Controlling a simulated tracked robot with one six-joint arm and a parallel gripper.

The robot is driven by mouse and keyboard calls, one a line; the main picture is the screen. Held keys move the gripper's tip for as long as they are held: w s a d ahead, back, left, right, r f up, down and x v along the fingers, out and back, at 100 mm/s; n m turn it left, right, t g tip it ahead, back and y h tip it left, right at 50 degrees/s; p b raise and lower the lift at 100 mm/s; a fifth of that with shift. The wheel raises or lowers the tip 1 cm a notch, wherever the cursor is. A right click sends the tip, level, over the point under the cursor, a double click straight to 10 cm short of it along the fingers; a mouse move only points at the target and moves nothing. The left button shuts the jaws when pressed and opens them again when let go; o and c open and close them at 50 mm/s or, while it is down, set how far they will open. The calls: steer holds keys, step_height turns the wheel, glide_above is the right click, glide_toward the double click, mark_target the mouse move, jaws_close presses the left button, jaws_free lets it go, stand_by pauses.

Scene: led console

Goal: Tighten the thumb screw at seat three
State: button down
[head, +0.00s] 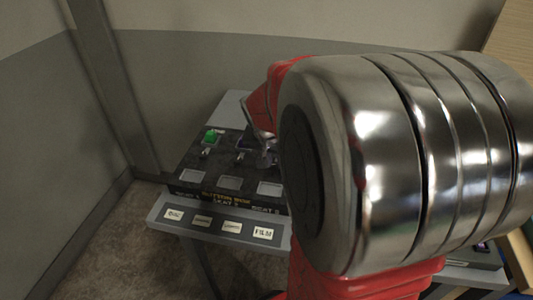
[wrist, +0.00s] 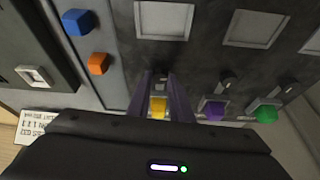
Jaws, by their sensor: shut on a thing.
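The dark console (head: 247,190) stands on a grey table, with rows of pale windows, small thumb screws and coloured blocks. In the wrist view, my gripper (wrist: 160,77) has its two fingers down at the left of three visible screw positions, the one in line with the yellow block (wrist: 158,107). Its fingers are closed on the thumb screw there, seat three by the row order; the screw is mostly hidden between them. Two other thumb screws (wrist: 228,80) stand free to the right, near a purple block (wrist: 214,109) and a green block (wrist: 265,113). The green block also shows in the head view (head: 211,136).
A blue block (wrist: 78,22) and an orange block (wrist: 98,63) lie left of the console's panel in the wrist view. Several label cards (head: 263,233) lie along the table's front edge. My arm hides the console's right side in the head view. Walls stand behind and left.

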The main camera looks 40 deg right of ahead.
steer(key=m+g, duration=0.1)
steer(key=m, duration=0.1)
steer(key=w+m, duration=0.1)
steer(key=m, duration=0.2)
steer(key=shift+a+r+g+h, duration=0.1)
steer(key=shift+a+g+h, duration=0.05)
steer(key=shift+g+h, duration=0.2)
steer(key=m+g, duration=0.1)
steer(key=m, duration=0.1)
steer(key=m+g, duration=0.1)
steer(key=m, duration=0.2)
steer(key=shift+w, duration=0.2)
steer(key=m+g, duration=0.1)
steer(key=m, duration=0.1)
steer(key=m+y, duration=0.1)
steer(key=m, duration=0.2)
steer(key=shift+w+g+y, duration=0.1)
steer(key=shift+g+y, duration=0.15)
steer(key=shift+g, duration=0.1)
steer(key=m, duration=0.2)
steer(key=m+g+y, duration=0.1)
steer(key=m, duration=0.1)
steer(key=shift+w+d+m, duration=0.1)
steer(key=shift+d+m, duration=0.3)
steer(key=c, duration=1.6)
jaws_free()
steer(key=shift+y, duration=0.3)
steer(key=shift+o, duration=0.2)
